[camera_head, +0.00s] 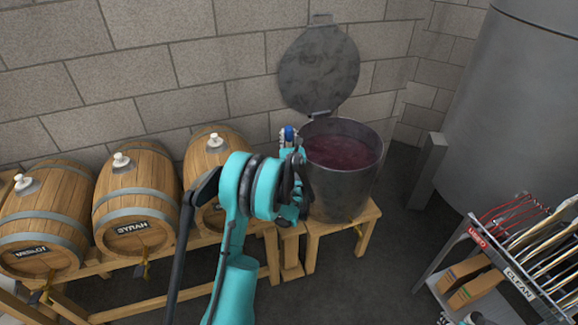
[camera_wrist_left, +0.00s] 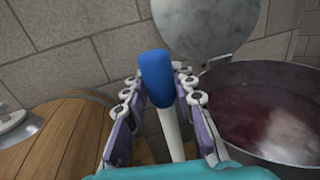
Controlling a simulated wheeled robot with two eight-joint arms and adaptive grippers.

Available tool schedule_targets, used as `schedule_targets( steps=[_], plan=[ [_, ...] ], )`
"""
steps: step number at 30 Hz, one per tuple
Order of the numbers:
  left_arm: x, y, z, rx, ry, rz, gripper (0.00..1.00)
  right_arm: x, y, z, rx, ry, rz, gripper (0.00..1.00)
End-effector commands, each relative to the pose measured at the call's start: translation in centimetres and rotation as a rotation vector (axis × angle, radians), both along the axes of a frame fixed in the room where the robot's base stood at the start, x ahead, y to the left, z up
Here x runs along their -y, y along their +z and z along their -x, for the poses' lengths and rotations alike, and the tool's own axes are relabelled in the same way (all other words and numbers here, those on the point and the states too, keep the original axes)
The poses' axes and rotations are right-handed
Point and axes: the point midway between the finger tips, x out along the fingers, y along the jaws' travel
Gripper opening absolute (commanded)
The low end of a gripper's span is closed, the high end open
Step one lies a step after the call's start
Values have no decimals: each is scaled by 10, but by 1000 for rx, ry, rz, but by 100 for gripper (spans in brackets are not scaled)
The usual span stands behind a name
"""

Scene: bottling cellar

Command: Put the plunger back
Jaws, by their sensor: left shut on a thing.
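The plunger has a blue handle end and a pale shaft; it shows in the left wrist view (camera_wrist_left: 156,80) and as a small blue tip in the head view (camera_head: 289,132). My left gripper (camera_head: 291,150) is shut on the plunger, with its fingers on both sides of the shaft below the blue end. In the head view it is just left of the open steel vat (camera_head: 340,192), which holds dark red liquid. The plunger's lower end is hidden in both views. A small part of what looks like my right gripper (camera_head: 458,319) shows at the bottom edge.
The vat's round lid (camera_head: 318,70) stands open against the block wall. Several wooden barrels lie on a rack at left, one marked Syrah (camera_head: 137,205). A trolley (camera_head: 480,240) with Used and Clean labels stands at right. A large steel tank (camera_head: 515,110) is behind it.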

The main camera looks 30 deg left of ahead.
Motion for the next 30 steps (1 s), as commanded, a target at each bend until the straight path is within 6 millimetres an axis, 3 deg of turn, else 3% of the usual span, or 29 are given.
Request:
schedule_targets(
  steps=[1,12,23,24,26,30],
  plan=[
    [0,-12,0,-1,-1,-1,0,0,-7,0,0,0,0,40],
    [1,-55,0,-1,-1,-1,0,0,-24,0,0,0,0,40],
    [1,-59,0,0,-1,0,0,0,-26,0,0,0,0,40],
    [1,-60,0,0,-1,0,28,0,-27,0,0,0,0,40],
    [1,-59,0,0,-1,0,44,0,-26,0,0,0,0,40],
    [1,-59,0,0,-1,0,46,0,-26,0,0,0,0,40]
  ],
)
